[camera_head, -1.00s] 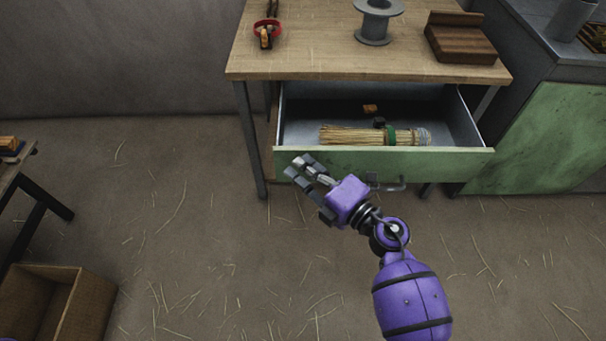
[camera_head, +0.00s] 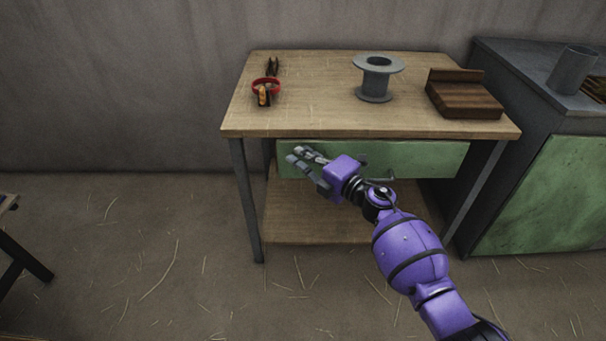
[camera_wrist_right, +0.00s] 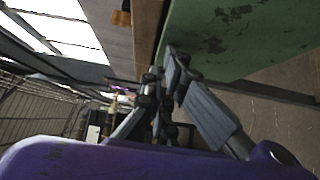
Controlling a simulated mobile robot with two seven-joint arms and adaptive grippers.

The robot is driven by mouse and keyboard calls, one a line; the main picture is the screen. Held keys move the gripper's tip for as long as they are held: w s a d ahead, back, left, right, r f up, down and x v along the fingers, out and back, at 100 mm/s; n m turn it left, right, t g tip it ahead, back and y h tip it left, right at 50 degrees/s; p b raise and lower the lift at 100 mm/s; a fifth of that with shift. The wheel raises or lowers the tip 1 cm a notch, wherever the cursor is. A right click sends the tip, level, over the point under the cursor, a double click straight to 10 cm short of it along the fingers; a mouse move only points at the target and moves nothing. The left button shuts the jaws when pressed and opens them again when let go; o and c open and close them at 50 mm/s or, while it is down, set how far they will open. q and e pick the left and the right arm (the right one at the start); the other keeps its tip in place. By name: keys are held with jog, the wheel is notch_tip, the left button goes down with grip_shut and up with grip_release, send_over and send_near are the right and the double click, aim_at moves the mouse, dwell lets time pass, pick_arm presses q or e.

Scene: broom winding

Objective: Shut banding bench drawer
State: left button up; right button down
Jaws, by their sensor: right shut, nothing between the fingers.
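The drawer of the banding bench has a green front (camera_head: 425,158), which sits under the wooden bench top in the head view. No drawer interior shows now, and the front looks about flush with the bench; a small remaining gap cannot be ruled out. Its handle (camera_head: 383,177) is partly hidden by my right wrist. My right gripper (camera_head: 298,156) is shut and empty, at the left part of the drawer front; contact is unclear. In the right wrist view the fingers (camera_wrist_right: 168,80) are close beside the green front (camera_wrist_right: 235,35). My left gripper is not in view.
On the bench top (camera_head: 320,100) are a grey spool (camera_head: 375,78), a red-handled tool (camera_head: 264,88) and a dark wooden block (camera_head: 463,98). A lower shelf (camera_head: 310,220) is under the drawer. A green cabinet (camera_head: 550,195) stands at right. The straw-strewn floor in front is open.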

jog(key=shift+w+f+b, duration=0.1)
jog(key=shift+w+b, duration=0.4)
jog(key=shift+w, duration=0.7)
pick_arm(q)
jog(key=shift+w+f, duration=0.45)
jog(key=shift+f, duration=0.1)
pick_arm(e)
jog(key=shift+w+r, duration=0.15)
jog(key=shift+r, duration=0.15)
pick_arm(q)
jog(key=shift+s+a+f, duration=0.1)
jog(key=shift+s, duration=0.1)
pick_arm(e)
jog(key=shift+r, duration=0.1)
